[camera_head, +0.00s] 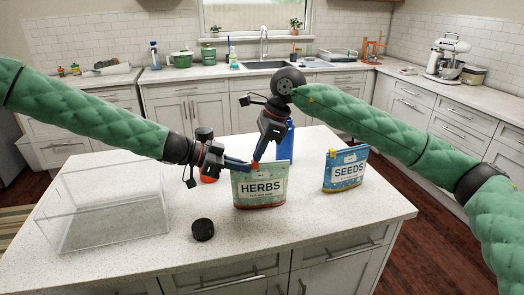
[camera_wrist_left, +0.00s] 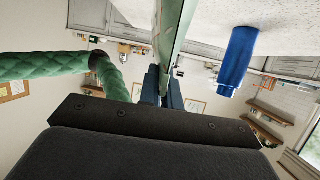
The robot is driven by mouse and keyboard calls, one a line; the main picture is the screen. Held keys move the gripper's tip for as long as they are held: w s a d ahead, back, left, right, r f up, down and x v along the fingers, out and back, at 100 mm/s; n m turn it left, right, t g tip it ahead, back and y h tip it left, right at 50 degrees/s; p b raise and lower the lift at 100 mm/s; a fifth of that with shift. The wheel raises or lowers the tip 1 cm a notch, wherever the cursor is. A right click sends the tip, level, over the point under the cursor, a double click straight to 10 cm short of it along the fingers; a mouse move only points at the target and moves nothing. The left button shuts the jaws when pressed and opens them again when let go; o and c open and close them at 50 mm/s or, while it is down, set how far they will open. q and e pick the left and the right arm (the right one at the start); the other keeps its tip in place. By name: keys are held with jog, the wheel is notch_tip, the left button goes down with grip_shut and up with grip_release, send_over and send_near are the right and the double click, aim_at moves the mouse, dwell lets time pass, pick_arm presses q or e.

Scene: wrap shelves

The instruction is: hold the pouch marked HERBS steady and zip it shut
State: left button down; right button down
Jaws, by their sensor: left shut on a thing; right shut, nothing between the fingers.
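The HERBS pouch (camera_head: 260,190) stands upright near the front middle of the counter, light green with a label. My left gripper (camera_head: 243,166) is shut on its upper left edge. In the left wrist view the pouch (camera_wrist_left: 176,35) appears nearly edge-on, with its edge between the left fingers (camera_wrist_left: 163,88). My right gripper (camera_head: 258,156) points down at the pouch's top edge, close to the left fingertips, shut with nothing between its fingers. A small orange piece (camera_head: 255,167) shows at the top edge by the fingertips; I cannot tell whether the right fingers touch it.
A blue SEEDS pouch (camera_head: 345,172) stands to the right. A blue bottle (camera_head: 286,143) is behind the HERBS pouch. A clear box (camera_head: 105,215) stands left, and a black round cap (camera_head: 203,229) lies in front. An orange-red jar (camera_head: 208,178) is partly hidden. The right front counter is clear.

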jog(key=shift+s+a+f, duration=0.2)
jog(key=shift+a+f, duration=0.05)
jog(key=shift+f, duration=0.1)
jog(key=d, duration=0.4)
jog(key=shift+w+d, duration=0.1)
jog(key=shift+w, duration=0.2)
jog(key=v, duration=1)
send_near(282, 161)
jog(key=x, duration=0.6)
jog(key=shift+f, duration=0.15)
jog(key=shift+a, duration=0.7)
